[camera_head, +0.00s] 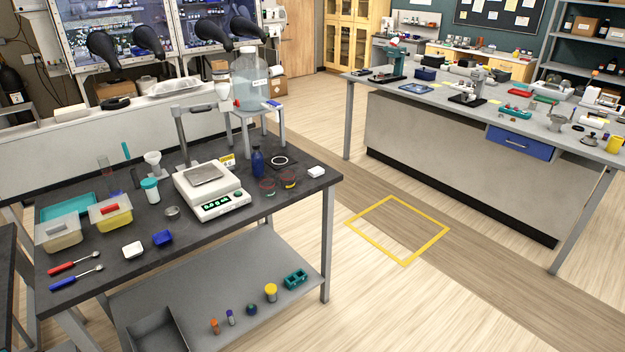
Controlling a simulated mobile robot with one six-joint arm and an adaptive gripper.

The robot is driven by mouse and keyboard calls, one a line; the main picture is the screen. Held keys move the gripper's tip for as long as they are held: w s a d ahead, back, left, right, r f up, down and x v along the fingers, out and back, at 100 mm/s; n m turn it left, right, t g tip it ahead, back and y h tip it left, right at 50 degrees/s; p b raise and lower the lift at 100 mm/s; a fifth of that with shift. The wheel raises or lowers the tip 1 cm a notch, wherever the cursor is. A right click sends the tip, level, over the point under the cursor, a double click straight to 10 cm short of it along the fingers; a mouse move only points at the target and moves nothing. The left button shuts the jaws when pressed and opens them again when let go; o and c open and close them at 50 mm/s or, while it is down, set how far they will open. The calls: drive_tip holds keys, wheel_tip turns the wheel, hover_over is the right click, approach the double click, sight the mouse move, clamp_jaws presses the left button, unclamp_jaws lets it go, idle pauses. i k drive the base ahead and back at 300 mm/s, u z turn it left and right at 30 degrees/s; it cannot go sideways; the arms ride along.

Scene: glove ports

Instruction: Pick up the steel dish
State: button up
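A small round steel dish (172,211) sits on the dark bench top (215,250), just left of the balance. It looks shallow, and its contents are too small to make out. The white balance (219,203) stands to its right, with a lit green display and a square metal pan. My gripper is not in view.
Lidded tubs (110,213) stand left. A grey stand (181,135) rises behind.

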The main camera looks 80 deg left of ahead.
sight(173, 212)
drive_tip(key=z, duration=0.1)
drive_tip(key=k, duration=0.15)
drive_tip(key=u, duration=2.85)
drive_tip(key=i, duration=1)
drive_tip(key=u, duration=0.15)
drive_tip(key=k, duration=0.25)
